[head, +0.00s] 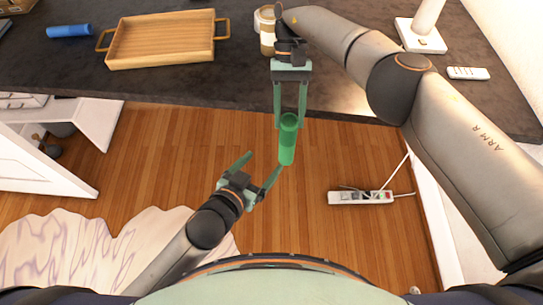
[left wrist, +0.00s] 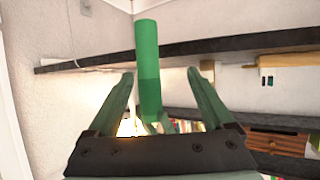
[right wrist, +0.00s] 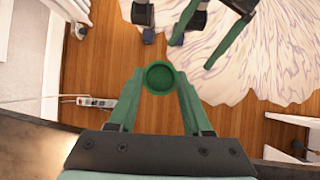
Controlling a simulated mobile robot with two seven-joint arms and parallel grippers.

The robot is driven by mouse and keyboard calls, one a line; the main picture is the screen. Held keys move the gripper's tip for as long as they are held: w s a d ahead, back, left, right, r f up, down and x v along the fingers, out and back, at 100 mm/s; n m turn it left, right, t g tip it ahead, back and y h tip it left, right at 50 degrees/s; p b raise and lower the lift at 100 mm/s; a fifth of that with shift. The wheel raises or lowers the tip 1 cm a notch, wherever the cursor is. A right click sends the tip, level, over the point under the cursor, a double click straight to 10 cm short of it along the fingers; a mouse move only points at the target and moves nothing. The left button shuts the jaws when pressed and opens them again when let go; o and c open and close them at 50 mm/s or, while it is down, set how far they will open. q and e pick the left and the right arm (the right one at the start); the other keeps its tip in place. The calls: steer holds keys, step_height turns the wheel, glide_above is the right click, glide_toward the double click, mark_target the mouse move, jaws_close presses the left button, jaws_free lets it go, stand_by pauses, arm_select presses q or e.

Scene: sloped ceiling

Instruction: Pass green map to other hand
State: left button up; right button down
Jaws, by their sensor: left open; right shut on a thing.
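The green map is a rolled green tube (head: 288,142). My right gripper (head: 289,118) is shut on its upper end and holds it upright in front of the table edge, above the floor. In the right wrist view the round end of the tube (right wrist: 159,78) sits between the fingers. My left gripper (head: 262,172) is open, below and to the left of the tube, its fingers pointing up. In the left wrist view the tube (left wrist: 148,70) stands between the spread fingers, beyond or level with their tips; I cannot tell if it touches them.
A dark table (head: 180,85) carries a wooden tray (head: 160,42), a blue cylinder (head: 69,31), a cup (head: 266,30), a lamp base (head: 421,37) and a remote (head: 468,73). A power strip (head: 360,197) lies on the wooden floor, and a pale rug (head: 110,250) at lower left.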

mark_target(293, 136)
arm_select(q)
steer(key=shift+m+h, duration=0.3)
steer(key=shift+m, duration=0.1)
steer(key=w+d, duration=0.2)
steer(key=w, duration=0.1)
steer(key=w+d+f, duration=0.1)
steer(key=w+d, duration=0.2)
steer(key=w+d+f, duration=0.1)
steer(key=w+d, duration=0.2)
steer(key=shift+w+f, duration=0.1)
steer(key=shift+w, duration=0.3)
steer(key=c, duration=1.4)
jaws_close()
arm_select(e)
steer(key=shift+c, duration=1.3)
jaws_free()
steer(key=shift+r, duration=0.1)
